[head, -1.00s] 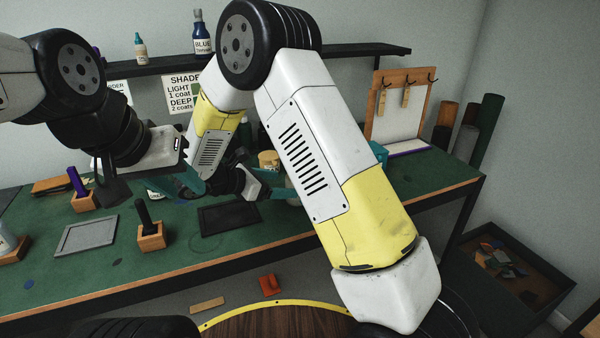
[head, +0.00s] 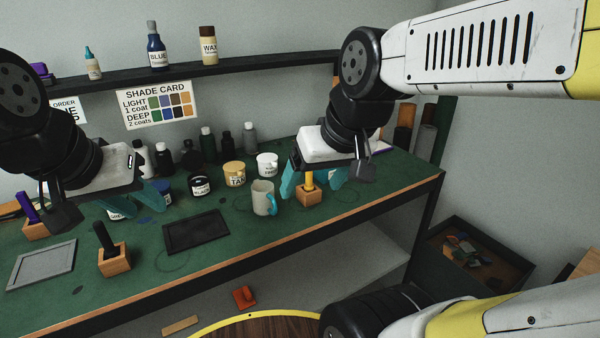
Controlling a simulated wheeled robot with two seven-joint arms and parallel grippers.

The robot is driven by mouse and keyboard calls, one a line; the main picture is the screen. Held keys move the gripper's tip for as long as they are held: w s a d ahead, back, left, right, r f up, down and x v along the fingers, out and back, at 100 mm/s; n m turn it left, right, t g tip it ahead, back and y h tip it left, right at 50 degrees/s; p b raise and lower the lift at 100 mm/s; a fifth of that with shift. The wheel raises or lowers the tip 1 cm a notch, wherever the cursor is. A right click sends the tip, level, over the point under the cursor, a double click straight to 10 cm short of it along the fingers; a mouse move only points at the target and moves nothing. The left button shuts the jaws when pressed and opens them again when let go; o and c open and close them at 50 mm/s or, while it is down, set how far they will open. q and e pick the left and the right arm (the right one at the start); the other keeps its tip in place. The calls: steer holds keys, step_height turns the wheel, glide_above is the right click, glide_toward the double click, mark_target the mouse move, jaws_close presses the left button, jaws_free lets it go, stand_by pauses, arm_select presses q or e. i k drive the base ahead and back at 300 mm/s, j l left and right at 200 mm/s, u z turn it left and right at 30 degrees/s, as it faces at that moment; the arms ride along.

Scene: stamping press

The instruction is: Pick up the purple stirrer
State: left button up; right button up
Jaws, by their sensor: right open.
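A purple handle (head: 27,207) stands tilted in a wooden block (head: 36,230) at the far left of the bench; it appears to be the purple stirrer. My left gripper (head: 134,202) is to its right, over the back part of the bench, with its teal fingers apart and nothing seen between them. My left wrist hides part of the bench behind it. My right gripper (head: 312,182) is open, its teal fingers on either side of a yellow handle (head: 308,180) in a wooden block (head: 309,196). I cannot tell whether they touch it.
A black handle (head: 103,237) stands in another block near the front edge. A grey frame (head: 41,265) and a dark tray (head: 196,232) lie flat. A mug (head: 263,197), a tan jar (head: 234,174) and several bottles stand mid-bench. A shelf (head: 230,63) runs along the wall.

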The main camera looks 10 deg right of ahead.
mark_target(24, 201)
steer(key=u, duration=1.4)
steer(key=i+z, duration=0.2)
steer(key=k+j, duration=0.05)
steer(key=k, duration=0.05)
